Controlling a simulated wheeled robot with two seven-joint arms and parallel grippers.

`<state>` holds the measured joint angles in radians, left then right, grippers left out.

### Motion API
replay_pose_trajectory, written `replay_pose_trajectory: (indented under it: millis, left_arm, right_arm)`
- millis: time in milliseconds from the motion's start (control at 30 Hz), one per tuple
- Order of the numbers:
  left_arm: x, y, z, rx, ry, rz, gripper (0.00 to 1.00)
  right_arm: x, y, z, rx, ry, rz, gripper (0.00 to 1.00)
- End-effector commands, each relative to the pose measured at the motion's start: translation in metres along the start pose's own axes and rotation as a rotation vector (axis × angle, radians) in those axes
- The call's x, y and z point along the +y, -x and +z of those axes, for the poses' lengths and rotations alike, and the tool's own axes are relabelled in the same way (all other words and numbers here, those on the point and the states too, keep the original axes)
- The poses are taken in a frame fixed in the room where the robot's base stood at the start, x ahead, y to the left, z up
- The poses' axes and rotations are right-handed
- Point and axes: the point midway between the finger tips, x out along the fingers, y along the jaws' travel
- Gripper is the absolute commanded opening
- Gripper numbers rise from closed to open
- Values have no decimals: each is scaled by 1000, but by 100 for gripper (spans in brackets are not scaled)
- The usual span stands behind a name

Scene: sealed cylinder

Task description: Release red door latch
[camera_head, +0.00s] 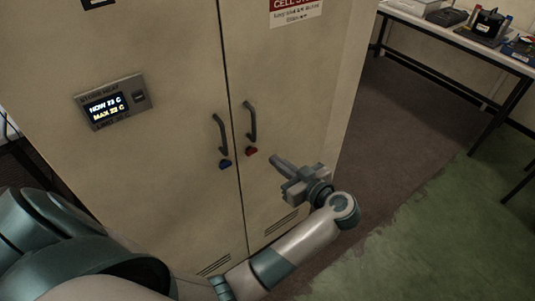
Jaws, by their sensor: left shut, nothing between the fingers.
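A beige two-door cabinet (180,60) stands in front of me, and both doors look closed. The small red latch (251,152) sits on the right door, just below that door's dark handle (250,122). A blue latch (225,164) sits below the left door's handle (219,134). My left gripper (273,158) is shut and empty. Its fingers point up and left toward the red latch, with their tips a little to the right of it in the picture. I cannot tell whether they touch the door. My right gripper is not in view.
A small display panel (113,101) is on the left door, and a red and white sign (295,11) is on the right door. A workbench (460,38) with several items stands at the back right. The floor (400,130) between bench and cabinet is clear.

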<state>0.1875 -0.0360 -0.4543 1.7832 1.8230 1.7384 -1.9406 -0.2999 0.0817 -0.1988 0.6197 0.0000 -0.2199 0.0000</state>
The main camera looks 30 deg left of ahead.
Motion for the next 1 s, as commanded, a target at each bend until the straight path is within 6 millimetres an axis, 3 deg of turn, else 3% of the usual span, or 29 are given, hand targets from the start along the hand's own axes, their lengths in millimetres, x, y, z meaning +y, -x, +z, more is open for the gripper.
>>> replay_pose_trajectory:
  millis: [167,700,1000]
  left_arm:
    - [0,-14,-2,3,-2,-1,0]
    - [0,-87,-2,3,-3,-1,0]
    - [0,-98,0,1,-1,-1,0]
  right_arm:
    - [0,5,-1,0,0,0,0]
    - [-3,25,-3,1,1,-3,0]
    - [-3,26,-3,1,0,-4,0]
